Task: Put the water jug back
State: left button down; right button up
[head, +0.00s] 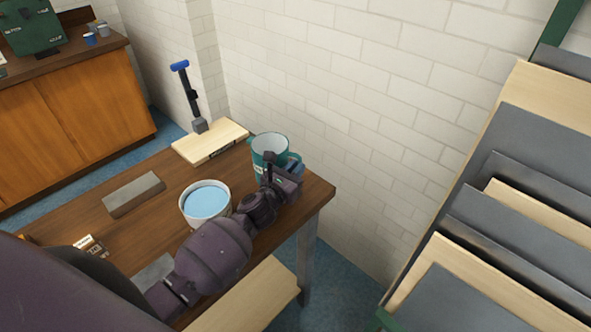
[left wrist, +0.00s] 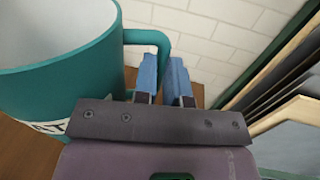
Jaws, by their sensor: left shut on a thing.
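The teal water jug (head: 262,172) is upright at the back right of the wooden table, with a white inside. It fills the left of the left wrist view (left wrist: 85,75). My left gripper (head: 291,168) is at the jug's right side. In the left wrist view its blue fingers (left wrist: 166,78) are shut on the jug's handle (left wrist: 150,37). The jug's base is partly hidden behind my gripper, so I cannot tell whether it touches the table. My right gripper is not in view.
A white tub (head: 205,220) of blue water stands left of the jug. A pale board (head: 215,146) with a blue-topped tool (head: 190,97) is behind. A grey block (head: 134,195) and small box (head: 90,246) lie left. A panel rack (head: 490,215) stands right, beyond a floor gap.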

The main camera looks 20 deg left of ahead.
pick_arm(q)
jog(key=shift+f, duration=0.1)
jog(key=c, duration=1.2)
grip_release()
jog(key=s, duration=0.4)
jog(key=s+a, duration=0.1)
jog(key=s, duration=0.7)
jog(key=shift+a+r, duration=0.2)
jog(key=shift+a, duration=0.15)
jog(key=shift+f, duration=0.1)
